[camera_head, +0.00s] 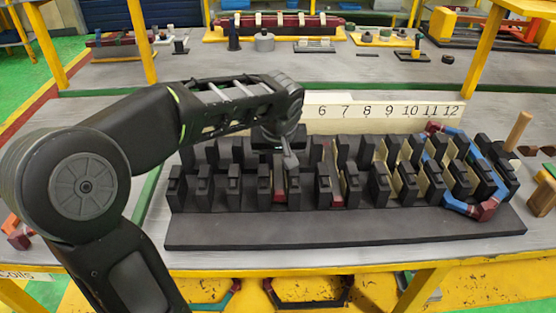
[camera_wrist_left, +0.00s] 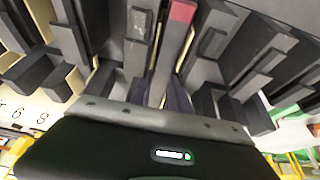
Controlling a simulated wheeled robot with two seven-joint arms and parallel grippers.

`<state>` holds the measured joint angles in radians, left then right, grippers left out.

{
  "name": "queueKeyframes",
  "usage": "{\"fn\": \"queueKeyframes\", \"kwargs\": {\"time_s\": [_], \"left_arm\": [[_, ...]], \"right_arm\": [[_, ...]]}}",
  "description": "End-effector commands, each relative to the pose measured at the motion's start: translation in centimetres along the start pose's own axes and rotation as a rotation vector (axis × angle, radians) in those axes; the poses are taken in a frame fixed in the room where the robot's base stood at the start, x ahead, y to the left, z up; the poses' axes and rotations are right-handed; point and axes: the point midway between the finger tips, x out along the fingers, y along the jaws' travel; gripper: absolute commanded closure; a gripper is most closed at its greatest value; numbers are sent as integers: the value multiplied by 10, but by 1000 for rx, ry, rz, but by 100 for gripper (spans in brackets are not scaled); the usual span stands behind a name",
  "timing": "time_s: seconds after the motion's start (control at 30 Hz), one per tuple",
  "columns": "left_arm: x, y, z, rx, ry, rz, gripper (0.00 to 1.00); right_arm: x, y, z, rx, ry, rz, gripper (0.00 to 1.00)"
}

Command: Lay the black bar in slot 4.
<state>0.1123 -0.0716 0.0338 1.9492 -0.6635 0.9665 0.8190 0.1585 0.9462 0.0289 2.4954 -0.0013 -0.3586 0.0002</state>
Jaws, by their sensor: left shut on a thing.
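The black slotted block (camera_head: 340,233) lies across the table, with rows of upright posts forming slots. My left gripper (camera_head: 288,160) is over the left-middle part of the block, low between the posts, and is shut. In the left wrist view, the black bar (camera_wrist_left: 166,62) looks dark grey with a red end and runs between posts into the fingers (camera_wrist_left: 166,98). In the head view, a red end shows at the front of a slot under the gripper. The slot's number is hidden behind my arm. How deep the bar sits cannot be told. My right gripper is not in view.
A number board (camera_head: 385,110) behind the block shows 6 to 12. A blue and red coil (camera_head: 460,207) sits at the block's right end. A wooden peg (camera_head: 518,130) stands right of it. Another red end (camera_head: 338,201) shows in a slot right of my gripper.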

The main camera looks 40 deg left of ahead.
Motion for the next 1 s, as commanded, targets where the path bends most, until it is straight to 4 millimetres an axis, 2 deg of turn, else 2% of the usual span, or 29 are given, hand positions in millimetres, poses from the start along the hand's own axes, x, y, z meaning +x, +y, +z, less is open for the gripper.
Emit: {"fn": "queueKeyframes", "kwargs": {"time_s": [0.4, 0.43, 0.7, 0.73, 1.0], "left_arm": [[1, 0, 0, 0, 1, 0, 100], [1, 0, 0, 0, 1, 0, 77], [1, 0, 0, 0, 1, 0, 55], [1, 0, 0, 0, 0, 0, 52], [1, 0, 1, 0, -1, 0, 52]], "right_arm": [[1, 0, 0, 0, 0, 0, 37], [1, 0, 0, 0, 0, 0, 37], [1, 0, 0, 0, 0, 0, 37], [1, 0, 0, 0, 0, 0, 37], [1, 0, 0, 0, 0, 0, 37]]}}
